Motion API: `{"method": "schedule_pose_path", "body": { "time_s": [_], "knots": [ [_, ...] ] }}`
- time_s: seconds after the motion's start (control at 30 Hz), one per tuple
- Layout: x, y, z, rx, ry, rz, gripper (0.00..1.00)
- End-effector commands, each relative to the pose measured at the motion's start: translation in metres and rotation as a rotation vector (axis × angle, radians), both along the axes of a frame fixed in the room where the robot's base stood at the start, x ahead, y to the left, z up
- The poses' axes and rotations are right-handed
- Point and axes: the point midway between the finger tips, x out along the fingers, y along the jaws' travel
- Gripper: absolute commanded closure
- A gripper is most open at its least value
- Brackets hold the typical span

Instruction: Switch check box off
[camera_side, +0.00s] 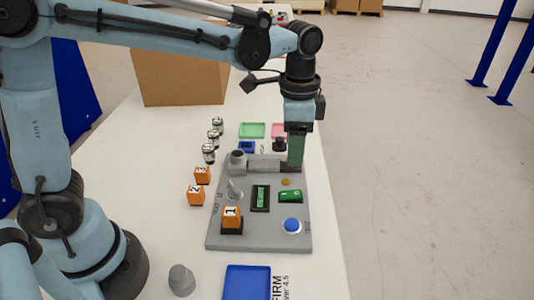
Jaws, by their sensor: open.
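The check box is a grey panel (262,242) lying on the white table. Its face has a grey lever (233,189), a dark display (261,197) with green characters, a green rocker-like switch (290,196), a small yellow round part (286,182) and a blue round button (292,225). An orange block marked 1 (231,215) sits at its near left. My gripper (295,164) points down over the panel's far right end, beside a grey cylinder-and-bar fixture (262,164). The gap between its fingers is hard to see, and no held object shows. Whether the fingertips touch the panel is unclear.
Two orange blocks (196,195) and several small jars (209,153) stand left of the panel. A green tray (252,130), a pink tray (280,130) and a cardboard box (180,75) are farther back. A blue tray (247,283) and a grey knob-like piece (181,279) are in front.

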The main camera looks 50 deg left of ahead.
Motion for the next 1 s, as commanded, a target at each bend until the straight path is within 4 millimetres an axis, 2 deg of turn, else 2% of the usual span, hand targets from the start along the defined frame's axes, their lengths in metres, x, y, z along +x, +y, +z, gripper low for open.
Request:
{"method": "schedule_pose_path", "body": {
  "time_s": [0.17,0.7,1.0],
  "knots": [
    [0.0,0.0,-0.018,0.0,0.0,0.001,0.49],
    [0.0,0.0,-0.102,0.0,-0.003,0.003,0.49],
    [0.0,0.0,-0.118,0.001,-0.004,0.004,0.49]
  ]
}}
